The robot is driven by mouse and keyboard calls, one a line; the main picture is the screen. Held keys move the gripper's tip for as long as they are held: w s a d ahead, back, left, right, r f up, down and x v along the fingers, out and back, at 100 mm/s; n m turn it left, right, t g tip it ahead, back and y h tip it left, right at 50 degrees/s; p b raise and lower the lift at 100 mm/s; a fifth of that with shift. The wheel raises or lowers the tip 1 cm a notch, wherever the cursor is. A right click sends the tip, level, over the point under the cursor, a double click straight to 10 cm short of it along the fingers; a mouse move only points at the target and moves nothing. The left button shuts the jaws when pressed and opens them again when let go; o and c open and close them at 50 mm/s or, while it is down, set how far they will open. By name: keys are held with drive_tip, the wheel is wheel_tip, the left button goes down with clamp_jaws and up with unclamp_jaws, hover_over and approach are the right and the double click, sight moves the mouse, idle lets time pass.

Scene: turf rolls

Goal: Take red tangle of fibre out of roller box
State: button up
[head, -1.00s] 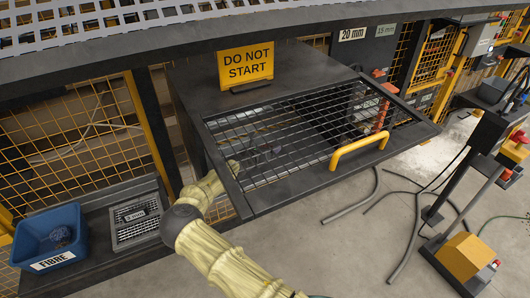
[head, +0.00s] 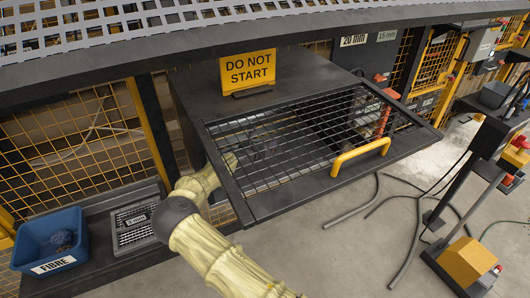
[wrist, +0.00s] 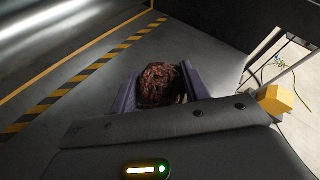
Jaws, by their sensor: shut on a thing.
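The red tangle of fibre (wrist: 162,86) shows in the wrist view as a dark reddish-brown, matted clump. My gripper (wrist: 158,76) is shut on it, with one dark finger on each side. In the head view my arm reaches in at the left side of the dark roller box (head: 190,105), under its barred lid (head: 290,205). There the gripper and tangle are mostly hidden by bars and shadow. A bright metal roller shows at the upper left of the wrist view (wrist: 60,25).
A yellow handle (head: 360,158) is on the lid's front edge. A "DO NOT START" sign (head: 247,72) stands on the box. A blue FIBRE bin (head: 55,267) with a dark clump and a grey grated tray (head: 138,243) are at left. Hoses lie on the floor at right.

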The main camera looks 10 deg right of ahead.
drive_tip(key=r, duration=0.2)
drive_tip(key=shift+d+r, duration=0.3)
drive_tip(key=s+d, duration=0.3)
drive_tip(key=s, duration=0.6)
drive_tip(key=s+d, duration=0.3)
drive_tip(key=s, duration=0.6)
drive_tip(key=shift+s+f, duration=0.3)
drive_tip(key=shift+s, duration=0.1)
drive_tip(key=shift+w+f, duration=0.1)
